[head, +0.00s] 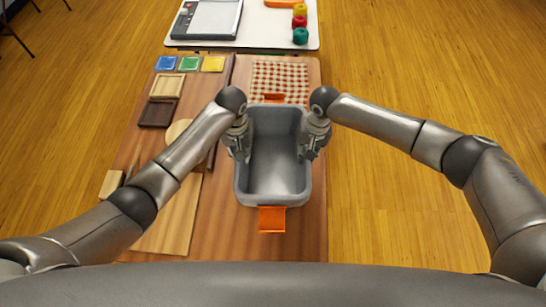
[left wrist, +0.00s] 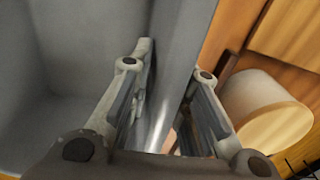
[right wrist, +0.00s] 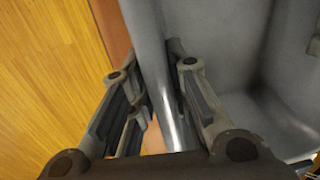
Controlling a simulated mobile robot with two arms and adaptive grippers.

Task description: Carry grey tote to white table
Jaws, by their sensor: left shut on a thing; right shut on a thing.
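The grey tote (head: 275,165) is an empty open bin with orange tabs at its near and far ends. It sits at or just above the brown wooden table (head: 312,225); I cannot tell if it touches. My left gripper (head: 240,145) is shut on its left wall, and the left wrist view shows the fingers (left wrist: 165,105) either side of the rim. My right gripper (head: 312,143) is shut on its right wall, with the fingers (right wrist: 155,95) straddling the rim in the right wrist view. The white table (head: 260,28) stands beyond the wooden table.
On the white table are a grey board device (head: 208,18), an orange item (head: 282,3) and yarn-like balls (head: 300,35). The wooden table holds coloured packets (head: 189,63), wooden trays (head: 166,86), a checked cloth (head: 280,78) and a round wooden piece (head: 178,131). Floor is clear at right.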

